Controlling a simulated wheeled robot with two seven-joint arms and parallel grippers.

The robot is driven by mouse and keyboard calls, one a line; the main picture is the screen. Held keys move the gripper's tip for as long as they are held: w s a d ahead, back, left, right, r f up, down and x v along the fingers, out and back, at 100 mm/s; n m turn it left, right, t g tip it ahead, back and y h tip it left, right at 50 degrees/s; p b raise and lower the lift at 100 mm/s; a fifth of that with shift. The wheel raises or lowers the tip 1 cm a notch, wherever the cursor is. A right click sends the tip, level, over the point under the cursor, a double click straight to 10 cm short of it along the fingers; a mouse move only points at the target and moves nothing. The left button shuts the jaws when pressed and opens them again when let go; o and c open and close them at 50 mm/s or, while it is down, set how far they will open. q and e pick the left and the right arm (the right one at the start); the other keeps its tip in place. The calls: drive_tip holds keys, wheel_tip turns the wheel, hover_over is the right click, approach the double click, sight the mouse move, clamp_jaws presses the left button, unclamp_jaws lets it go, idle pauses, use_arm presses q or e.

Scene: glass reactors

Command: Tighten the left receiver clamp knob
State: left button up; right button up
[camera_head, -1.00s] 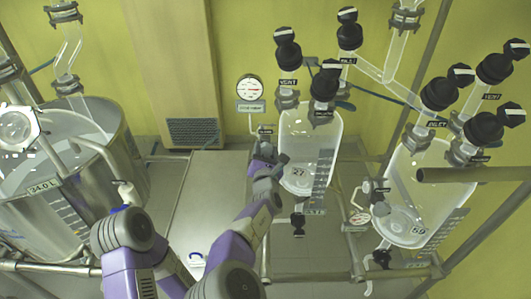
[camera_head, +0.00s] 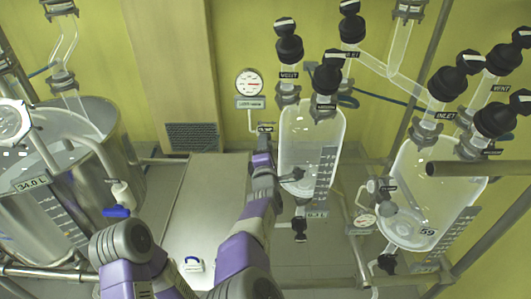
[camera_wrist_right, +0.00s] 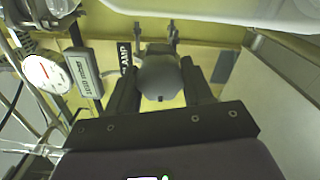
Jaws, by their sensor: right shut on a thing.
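The left receiver (camera_head: 312,130) is a clear glass vessel in the middle of the head view. A small label (camera_head: 265,128) stands at its left side, above my right gripper (camera_head: 262,158). In the right wrist view a grey rounded clamp knob (camera_wrist_right: 160,78) sits between the two dark fingers of my right gripper (camera_wrist_right: 158,75), which is shut on it. A partly covered label (camera_wrist_right: 125,57) ending in "AMP" shows beside the knob. In the head view the gripper and wrist hide the knob. My left gripper is not in view.
A pressure gauge (camera_head: 249,82) hangs on the wall above the right gripper; it also shows in the wrist view (camera_wrist_right: 45,74). The right receiver (camera_head: 420,200) stands at the right. A large steel vessel (camera_head: 80,190) stands at the left. Black knobs (camera_head: 327,75) top the receivers.

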drive_tip(key=m+b, duration=0.1)
drive_tip(key=m, duration=0.3)
drive_tip(key=shift+m, duration=0.3)
drive_tip(key=m+b, duration=0.1)
drive_tip(key=m, duration=0.3)
drive_tip(key=shift+m, duration=0.3)
drive_tip(key=m+b, duration=0.1)
drive_tip(key=m, duration=0.4)
drive_tip(key=m+b, duration=0.1)
drive_tip(key=m, duration=0.4)
drive_tip(key=m+b, duration=0.1)
drive_tip(key=m, duration=0.3)
drive_tip(key=m+b, duration=0.2)
drive_tip(key=m, duration=0.2)
drive_tip(key=m+b, duration=0.2)
drive_tip(key=m, duration=0.3)
drive_tip(key=shift+d+b, duration=0.1)
drive_tip(key=shift+b, duration=0.2)
drive_tip(key=shift+m+b, duration=0.75)
drive_tip(key=shift+m, duration=1.05)
